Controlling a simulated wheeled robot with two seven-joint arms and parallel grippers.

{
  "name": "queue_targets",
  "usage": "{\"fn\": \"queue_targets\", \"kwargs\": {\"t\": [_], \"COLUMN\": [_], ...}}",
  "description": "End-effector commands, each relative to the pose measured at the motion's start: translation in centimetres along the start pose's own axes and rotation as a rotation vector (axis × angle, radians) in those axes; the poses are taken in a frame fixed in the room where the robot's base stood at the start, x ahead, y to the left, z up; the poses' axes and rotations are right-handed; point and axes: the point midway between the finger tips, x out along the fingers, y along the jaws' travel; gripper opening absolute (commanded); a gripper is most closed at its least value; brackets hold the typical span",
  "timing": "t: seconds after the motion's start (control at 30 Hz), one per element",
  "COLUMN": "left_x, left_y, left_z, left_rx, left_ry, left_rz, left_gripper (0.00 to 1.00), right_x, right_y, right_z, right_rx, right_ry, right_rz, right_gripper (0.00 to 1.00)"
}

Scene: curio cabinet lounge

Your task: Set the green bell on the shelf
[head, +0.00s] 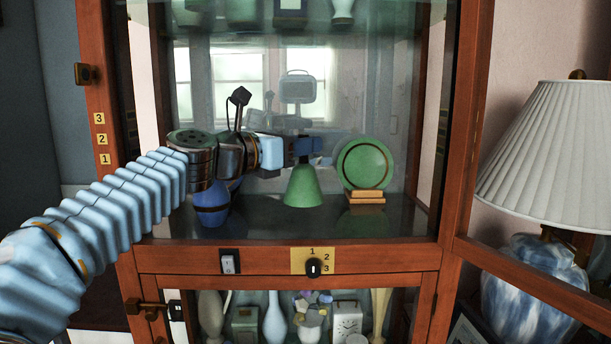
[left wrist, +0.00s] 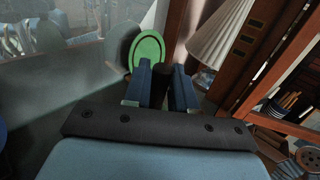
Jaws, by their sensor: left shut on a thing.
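The green bell (head: 303,188) is upright, mouth down, over the dark shelf (head: 270,224) inside the cabinet. Its rim is at or just above the shelf surface; I cannot tell if it touches. My left gripper (head: 308,147) reaches in from the left and is shut on the top of the bell. In the left wrist view the blue fingers (left wrist: 161,88) close around a dark upright piece (left wrist: 183,80), seemingly the bell's handle; the green body is hidden there. My right gripper is not in view.
A green plate (head: 364,163) on a wooden stand (head: 365,196) is right of the bell. A blue vase (head: 211,211) stands left, under my arm. The cabinet's side posts frame the opening. A lamp (head: 556,150) stands outside at right, behind an open door frame (head: 540,277).

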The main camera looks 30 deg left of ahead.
Motion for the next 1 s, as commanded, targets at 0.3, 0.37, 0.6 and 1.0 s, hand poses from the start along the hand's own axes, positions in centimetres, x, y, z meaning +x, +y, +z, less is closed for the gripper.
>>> {"fn": "queue_targets", "kwargs": {"t": [0.3, 0.37, 0.6, 1.0], "left_x": [1.2, 1.2, 1.2, 1.2], "left_y": [0.6, 0.6, 0.6, 0.6], "left_z": [-4.0, -4.5, -4.5, -4.9], "left_rx": [0.000, 0.000, 0.002, 0.001], "left_ry": [0.000, -0.001, -0.001, 0.000], "left_rz": [0.001, 0.001, 0.001, 0.000], "left_gripper": [0.00, 0.00, 0.00, 0.51], "right_x": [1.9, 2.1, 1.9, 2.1], "right_y": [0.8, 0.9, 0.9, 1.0], "right_z": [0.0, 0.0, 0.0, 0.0], "right_rx": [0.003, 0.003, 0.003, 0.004], "right_ry": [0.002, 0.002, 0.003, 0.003], "right_rz": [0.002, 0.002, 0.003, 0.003], "right_gripper": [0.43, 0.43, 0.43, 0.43]}}
